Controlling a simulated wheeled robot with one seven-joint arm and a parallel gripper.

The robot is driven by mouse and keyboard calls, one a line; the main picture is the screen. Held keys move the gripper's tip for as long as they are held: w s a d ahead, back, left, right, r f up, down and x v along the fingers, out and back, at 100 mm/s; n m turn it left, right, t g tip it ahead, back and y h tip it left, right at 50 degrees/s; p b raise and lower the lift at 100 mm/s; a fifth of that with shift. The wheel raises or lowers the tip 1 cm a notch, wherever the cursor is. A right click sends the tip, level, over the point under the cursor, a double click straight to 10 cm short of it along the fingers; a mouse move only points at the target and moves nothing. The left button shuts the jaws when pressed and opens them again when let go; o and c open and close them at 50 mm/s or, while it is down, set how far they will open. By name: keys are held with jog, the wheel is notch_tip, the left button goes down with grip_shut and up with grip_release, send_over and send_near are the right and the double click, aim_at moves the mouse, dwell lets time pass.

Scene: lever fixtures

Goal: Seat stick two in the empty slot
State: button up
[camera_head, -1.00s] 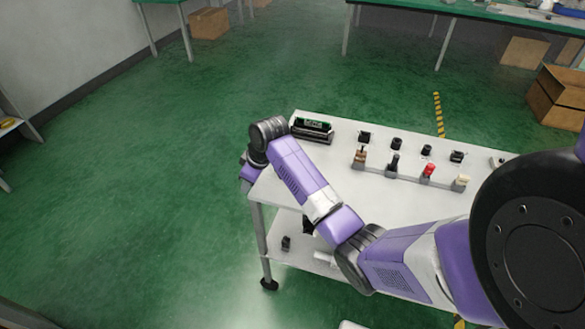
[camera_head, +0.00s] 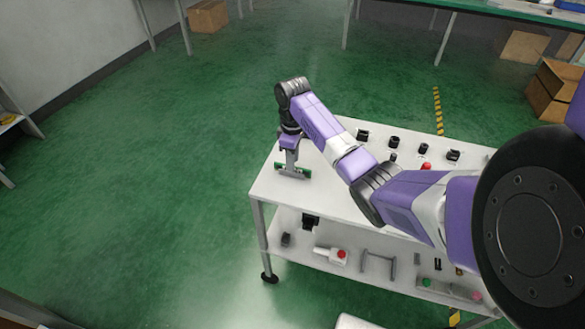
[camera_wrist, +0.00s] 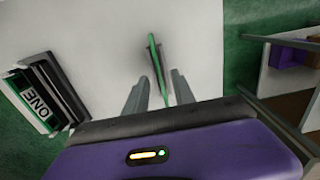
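A thin green stick (camera_wrist: 154,55) stands on edge on the white cart top in the wrist view, its label not readable. It also shows under my gripper in the head view, with green ends at both sides (camera_head: 306,174). My gripper (camera_wrist: 160,78) is open, with one finger on each side of the stick and a gap visible beside it. A dark slotted holder (camera_wrist: 62,88) stands to the left in the wrist view. It holds a stick labelled "ONE" (camera_wrist: 36,106); a dark slot appears beside that stick. My arm hides the holder in the head view.
Several small black fixtures (camera_head: 394,142) and a red knob (camera_head: 426,165) stand along the cart top at the right, partly behind my arm. The cart's left corner (camera_head: 268,187) is bare. The lower shelf (camera_head: 300,250) holds several loose parts.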

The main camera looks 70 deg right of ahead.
jog(key=shift+f, duration=0.95)
grip_shut()
